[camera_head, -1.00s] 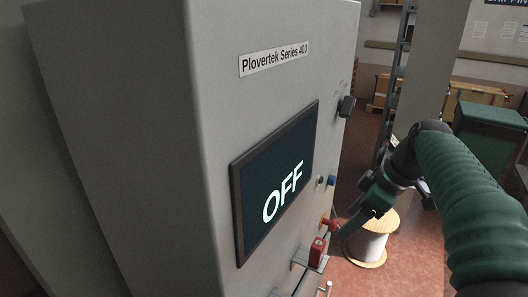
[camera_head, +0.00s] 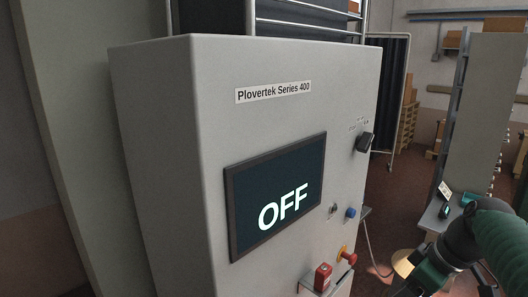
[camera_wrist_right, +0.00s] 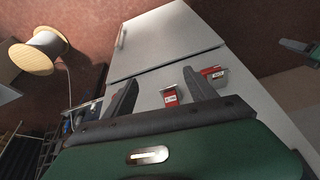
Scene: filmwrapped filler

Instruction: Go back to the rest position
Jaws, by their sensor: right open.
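My right gripper (camera_wrist_right: 160,95) is open, with nothing between its two dark fingers in the right wrist view. In the head view my right gripper (camera_head: 422,284) is at the lower right, beside the machine's front and apart from it. The grey Plovertek Series 400 cabinet (camera_head: 190,150) fills the middle of the head view, and its screen (camera_head: 278,197) reads OFF. A dark green and grey shape at the right edge of the wrist view looks like part of my left gripper (camera_wrist_right: 298,47); its fingers cannot be made out.
The cabinet front carries a black switch (camera_head: 365,141), a blue button (camera_head: 350,212), a red and yellow knob (camera_head: 347,257) and a red labelled lock-like piece (camera_head: 322,277) on a bracket. A cable spool (camera_wrist_right: 40,52) stands on the reddish floor.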

